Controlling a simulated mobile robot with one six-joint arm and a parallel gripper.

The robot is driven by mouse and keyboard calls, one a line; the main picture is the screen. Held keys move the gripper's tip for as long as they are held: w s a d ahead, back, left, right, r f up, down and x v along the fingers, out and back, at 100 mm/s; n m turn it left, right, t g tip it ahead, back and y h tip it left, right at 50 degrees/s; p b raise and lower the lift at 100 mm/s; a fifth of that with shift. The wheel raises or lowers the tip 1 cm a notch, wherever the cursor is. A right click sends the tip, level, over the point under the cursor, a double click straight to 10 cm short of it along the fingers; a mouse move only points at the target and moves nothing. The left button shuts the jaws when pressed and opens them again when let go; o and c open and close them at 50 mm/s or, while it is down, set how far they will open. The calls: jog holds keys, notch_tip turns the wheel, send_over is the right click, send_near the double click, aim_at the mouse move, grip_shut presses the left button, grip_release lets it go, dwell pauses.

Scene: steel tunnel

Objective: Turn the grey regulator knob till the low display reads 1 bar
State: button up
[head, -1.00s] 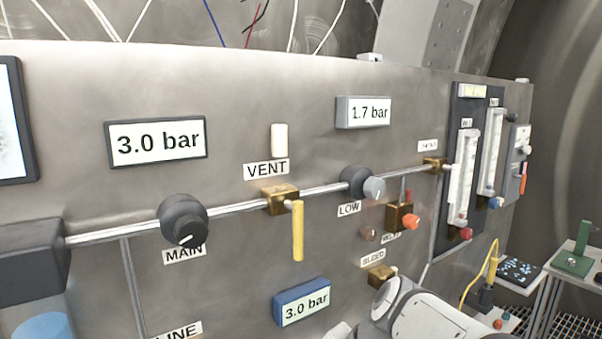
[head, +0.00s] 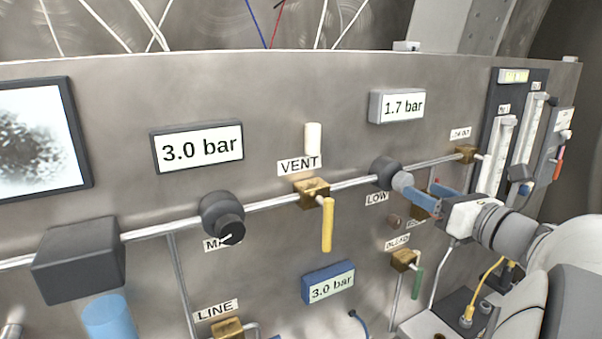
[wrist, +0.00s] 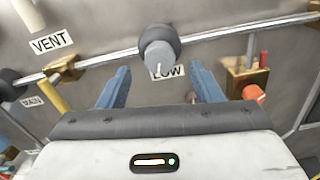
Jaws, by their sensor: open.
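The grey regulator knob (head: 402,181) sticks out from its dark round body (head: 386,173) on the pipe, above the LOW label (head: 376,198). The low display (head: 397,106) above it reads 1.7 bar. My gripper (head: 425,196) is in front of the panel at the knob, with its blue fingers pointing towards it. In the wrist view the grey knob (wrist: 158,58) stands between and beyond the two open fingers (wrist: 160,88). No contact shows there. The LOW label in the wrist view is partly hidden by the knob.
The yellow VENT lever (head: 327,224) hangs left of the knob. A brass valve with an orange-red knob (wrist: 252,93) sits close right of my fingers. The MAIN knob (head: 231,232) is further left. Displays reading 3.0 bar (head: 197,147) are on the panel.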

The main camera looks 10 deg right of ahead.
aim_at(408, 183)
jog(key=shift+p+x, duration=0.5)
jog(key=shift+x, duration=2.1)
jog(key=c, duration=0.9)
jog(key=shift+d, duration=0.1)
jog(key=shift+c, duration=0.4)
jog(key=shift+f+b, duration=0.1)
jog(key=shift+b, duration=0.45)
